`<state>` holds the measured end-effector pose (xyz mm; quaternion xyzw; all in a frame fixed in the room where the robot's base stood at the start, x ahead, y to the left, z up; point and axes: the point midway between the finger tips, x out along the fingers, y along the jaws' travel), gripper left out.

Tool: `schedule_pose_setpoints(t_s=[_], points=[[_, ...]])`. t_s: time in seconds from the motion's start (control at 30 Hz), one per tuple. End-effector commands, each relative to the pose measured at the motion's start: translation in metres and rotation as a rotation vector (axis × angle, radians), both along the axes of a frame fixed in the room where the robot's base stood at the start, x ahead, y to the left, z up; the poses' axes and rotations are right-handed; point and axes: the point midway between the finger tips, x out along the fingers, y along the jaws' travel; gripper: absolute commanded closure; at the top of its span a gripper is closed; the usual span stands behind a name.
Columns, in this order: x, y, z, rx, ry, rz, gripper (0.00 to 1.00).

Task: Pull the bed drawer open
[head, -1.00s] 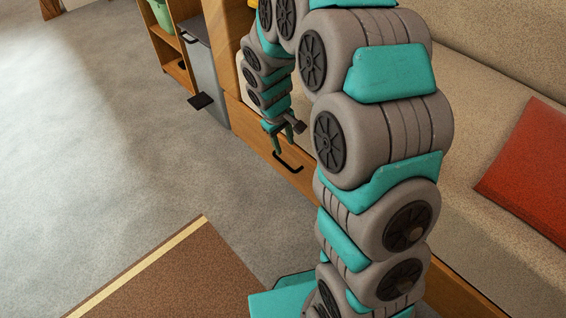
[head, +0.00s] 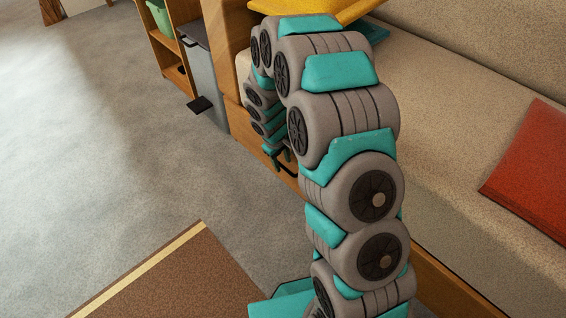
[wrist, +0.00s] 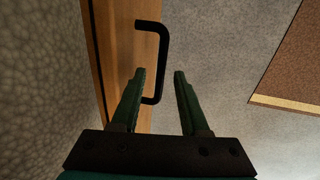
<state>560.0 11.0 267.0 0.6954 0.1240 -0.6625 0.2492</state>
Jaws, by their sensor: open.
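The bed drawer has a wooden front (wrist: 115,50), which also shows low on the bed's side in the head view (head: 241,126). Its black bar handle (wrist: 161,50) stands out from the front, and a small part of it shows in the head view (head: 289,171). My gripper (wrist: 160,74) is open at the handle. In the wrist view the lower part of the bar lies between the two fingers, with clear space on either side. In the head view my gripper (head: 278,159) is partly hidden by my arm.
The beige bed seat (head: 440,150) with a red cushion (head: 535,170) is at the right. A grey bin (head: 207,75) with a black pedal and a wooden shelf (head: 170,45) stand at the back. Grey floor is clear at the left, beside a brown mat (head: 170,280).

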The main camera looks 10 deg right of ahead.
Motion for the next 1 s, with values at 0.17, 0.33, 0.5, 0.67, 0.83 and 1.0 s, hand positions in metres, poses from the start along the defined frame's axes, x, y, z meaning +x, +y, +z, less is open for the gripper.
schedule_pose_setpoints(t_s=[0.17,0.33,0.5,0.67,0.83,1.0], points=[[0.0012,-0.0015,-0.0084,0.000,-0.002,0.000,0.55],[0.0014,-0.0013,-0.0081,0.002,-0.003,0.000,0.55],[0.0014,-0.0012,-0.0081,0.001,-0.002,-0.001,0.73],[0.0013,-0.0011,-0.0081,0.001,-0.002,-0.001,0.91],[0.0014,-0.0012,-0.0081,0.001,-0.002,-0.001,1.00],[0.0015,-0.0013,-0.0080,0.002,-0.003,0.000,1.00]])
